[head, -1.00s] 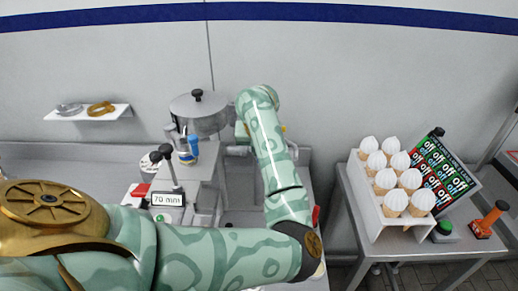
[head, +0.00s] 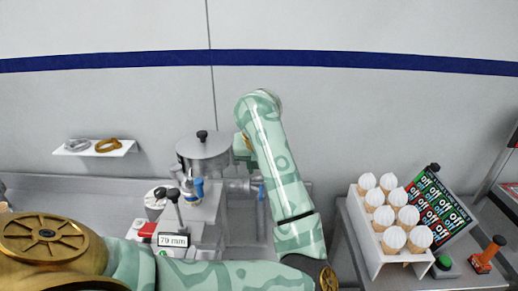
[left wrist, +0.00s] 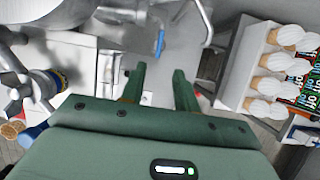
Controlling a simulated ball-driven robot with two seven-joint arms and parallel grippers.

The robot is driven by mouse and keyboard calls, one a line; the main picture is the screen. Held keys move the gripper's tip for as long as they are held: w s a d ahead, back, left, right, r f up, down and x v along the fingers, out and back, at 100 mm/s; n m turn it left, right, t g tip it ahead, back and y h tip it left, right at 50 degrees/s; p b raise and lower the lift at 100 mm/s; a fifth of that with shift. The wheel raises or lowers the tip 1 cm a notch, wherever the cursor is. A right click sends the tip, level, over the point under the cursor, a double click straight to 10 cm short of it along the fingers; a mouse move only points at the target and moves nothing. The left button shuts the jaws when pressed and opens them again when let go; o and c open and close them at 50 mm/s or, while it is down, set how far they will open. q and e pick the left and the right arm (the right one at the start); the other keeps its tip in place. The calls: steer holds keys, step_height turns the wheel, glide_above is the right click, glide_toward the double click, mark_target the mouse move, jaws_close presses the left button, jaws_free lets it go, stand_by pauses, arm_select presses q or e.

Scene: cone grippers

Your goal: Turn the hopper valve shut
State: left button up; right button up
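The hopper (head: 203,158) is a grey drum with a black-knobbed lid in the head view. A blue lever (head: 262,191), which looks like the valve handle, shows by the pipe to its right, beside my forearm. In the left wrist view the blue lever (left wrist: 160,43) stands beyond the fingertips, apart from them. My left gripper (left wrist: 159,74) is open, its two green fingers apart with nothing between them. In the head view its fingers are hidden by my left arm. My right gripper is in neither view.
A blue-topped fitting (head: 198,188) and a 70 mm sign (head: 173,240) stand in front of the hopper. A white rack (head: 370,243) of filled cones, an off-marked panel (head: 437,205) and an orange-handled tool (head: 487,255) are at right. A wall shelf (head: 95,149) holds rings.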

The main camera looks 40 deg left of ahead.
arm_select(q)
steer(key=p+v, duration=0.1)
steer(key=v, duration=0.3)
steer(key=shift+r, duration=0.15)
steer(key=shift+d, duration=0.1)
stand_by(0.3)
